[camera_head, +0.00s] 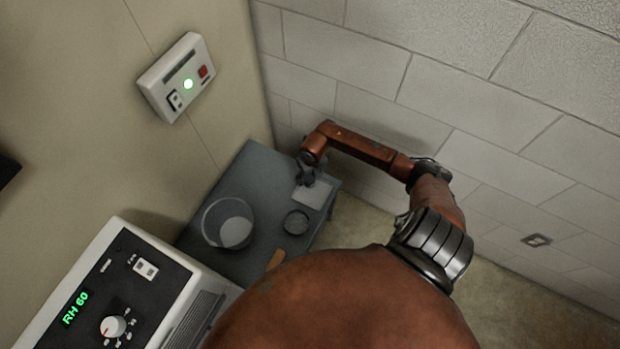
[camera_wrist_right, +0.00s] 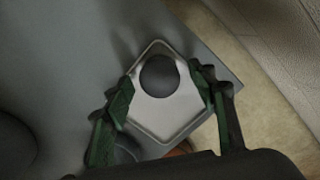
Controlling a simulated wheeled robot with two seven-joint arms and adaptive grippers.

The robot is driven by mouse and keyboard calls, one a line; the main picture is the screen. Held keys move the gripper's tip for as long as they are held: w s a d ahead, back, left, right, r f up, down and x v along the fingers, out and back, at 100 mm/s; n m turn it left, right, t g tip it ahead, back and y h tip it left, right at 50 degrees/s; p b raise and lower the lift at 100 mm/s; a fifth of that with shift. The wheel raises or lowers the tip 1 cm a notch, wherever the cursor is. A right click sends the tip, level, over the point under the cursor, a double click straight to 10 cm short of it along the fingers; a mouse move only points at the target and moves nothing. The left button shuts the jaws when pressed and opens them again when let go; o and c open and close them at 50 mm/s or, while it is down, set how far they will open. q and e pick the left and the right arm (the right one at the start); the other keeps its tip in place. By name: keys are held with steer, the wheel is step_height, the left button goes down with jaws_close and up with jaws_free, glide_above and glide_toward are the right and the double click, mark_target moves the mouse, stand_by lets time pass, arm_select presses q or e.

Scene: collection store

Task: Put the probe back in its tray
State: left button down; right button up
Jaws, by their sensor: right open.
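A small pale tray (camera_head: 313,194) lies near the right corner of the grey table; in the right wrist view the tray (camera_wrist_right: 152,125) is square with a thin raised rim. A dark, round-topped object (camera_wrist_right: 159,76), which looks like the probe, shows inside the tray's outline, toward its far corner. My right gripper (camera_wrist_right: 165,93) is open, with its green-padded fingers on either side of this object and a visible gap to each. In the head view the right gripper (camera_head: 308,174) is over the tray's far edge, and the probe cannot be made out there. My left gripper is not in view.
On the grey table (camera_head: 262,170) stand a clear round container (camera_head: 228,224) and a small dark round dish (camera_head: 296,222), with an orange-brown piece (camera_head: 276,260) near the front. A white unit reading RH 60 (camera_head: 130,290) is at lower left. A block wall (camera_head: 400,90) rises close behind my right arm.

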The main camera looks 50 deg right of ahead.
mark_target(309, 177)
step_height(309, 177, up, 4)
steer(key=shift+s+r+p, duration=0.1)
steer(key=shift+s+p, duration=0.05)
steer(key=shift+p, duration=0.4)
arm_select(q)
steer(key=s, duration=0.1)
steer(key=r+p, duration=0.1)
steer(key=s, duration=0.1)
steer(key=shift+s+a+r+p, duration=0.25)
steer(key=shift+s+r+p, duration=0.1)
arm_select(e)
step_height(309, 177, up, 6)
steer(key=shift+s+a, duration=0.2)
steer(key=shift+s, duration=0.25)
